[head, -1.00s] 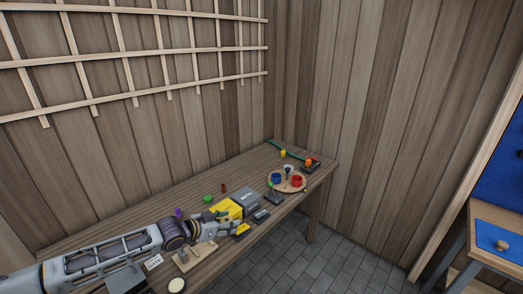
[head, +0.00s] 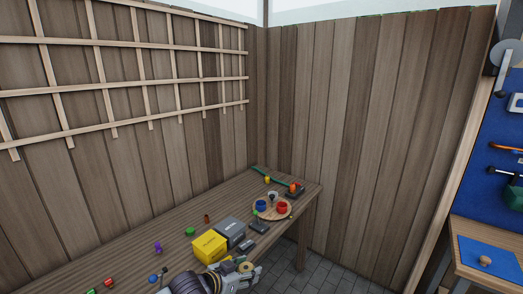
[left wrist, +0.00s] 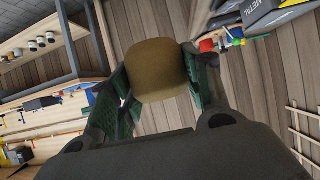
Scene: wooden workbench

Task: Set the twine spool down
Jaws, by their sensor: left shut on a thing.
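The twine spool (left wrist: 156,68) is a tan-brown rounded piece between the fingers of my left gripper (left wrist: 155,75) in the left wrist view. The gripper is shut on it, with a dark green finger on each side. In the head view my left gripper (head: 243,272) is at the bottom, in front of the yellow box (head: 209,246), near the front edge of the workbench (head: 135,246). A small tan part of the spool (head: 246,267) shows there. Whether the spool touches anything below is hidden. My right gripper is not in view.
A grey box (head: 230,231) stands beside the yellow box. Further right is a round wooden tray (head: 271,212) with blue and red cups. Small green, brown and purple items lie left of the boxes. A second bench (head: 485,262) stands at the right.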

